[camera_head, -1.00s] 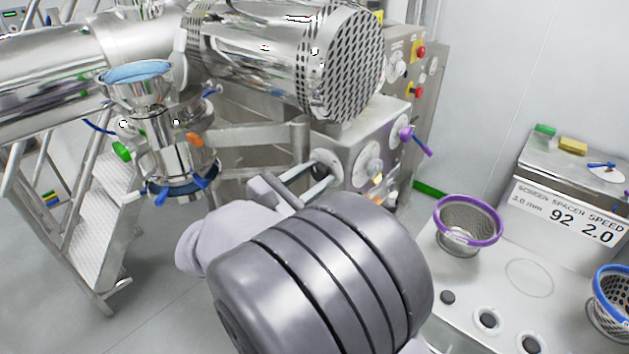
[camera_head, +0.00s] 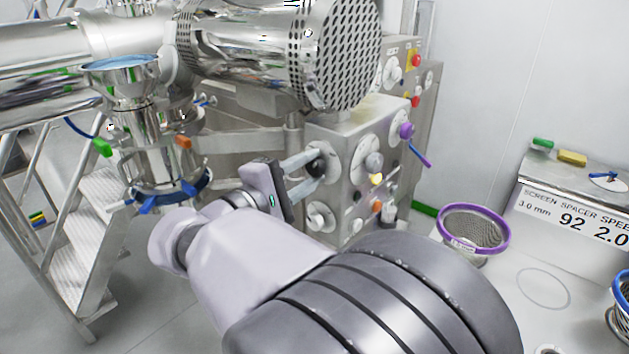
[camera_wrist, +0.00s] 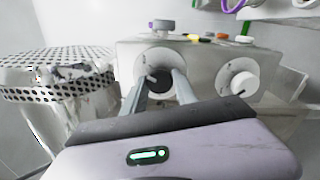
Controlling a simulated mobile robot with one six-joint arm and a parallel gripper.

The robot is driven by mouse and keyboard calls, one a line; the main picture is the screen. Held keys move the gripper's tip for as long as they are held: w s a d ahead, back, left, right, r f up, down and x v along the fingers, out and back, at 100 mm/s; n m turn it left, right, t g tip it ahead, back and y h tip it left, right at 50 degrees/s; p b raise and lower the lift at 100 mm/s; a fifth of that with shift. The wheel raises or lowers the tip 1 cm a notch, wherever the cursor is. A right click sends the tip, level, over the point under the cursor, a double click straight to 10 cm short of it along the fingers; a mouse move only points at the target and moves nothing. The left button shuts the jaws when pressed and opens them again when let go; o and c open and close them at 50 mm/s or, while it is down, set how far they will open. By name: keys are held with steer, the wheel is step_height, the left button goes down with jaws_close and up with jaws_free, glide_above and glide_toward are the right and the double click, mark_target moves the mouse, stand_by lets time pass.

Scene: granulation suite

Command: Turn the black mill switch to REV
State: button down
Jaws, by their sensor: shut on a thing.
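The black mill switch (camera_head: 317,160) sits on a round pale dial plate (camera_head: 331,162) on the face of the steel control box. My gripper (camera_head: 310,164) reaches it from the left, with both fingers around the black knob. In the wrist view the gripper (camera_wrist: 159,88) has one finger on each side of the black switch (camera_wrist: 158,79), shut on it. The fingers cover part of the knob and dial, and I cannot read the dial marks or tell the position it points to.
A white knob (camera_head: 318,216) is below the switch, and a grey knob (camera_head: 374,162) to its right. A purple-handled lever (camera_head: 407,131) is farther right. The perforated drum (camera_head: 345,55) hangs close above the box. A bench with a purple-rimmed screen (camera_head: 474,229) stands right.

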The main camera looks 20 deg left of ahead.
steer(key=shift+f+m+b, duration=0.1)
steer(key=shift+m+b, duration=1.25)
steer(key=shift+m, duration=0.25)
steer(key=c, duration=1)
jaws_free()
steer(key=shift+o, duration=0.2)
steer(key=p+v, duration=0.5)
steer(key=v, duration=1.2)
steer(key=shift+s, duration=0.25)
steer(key=shift+a, duration=0.1)
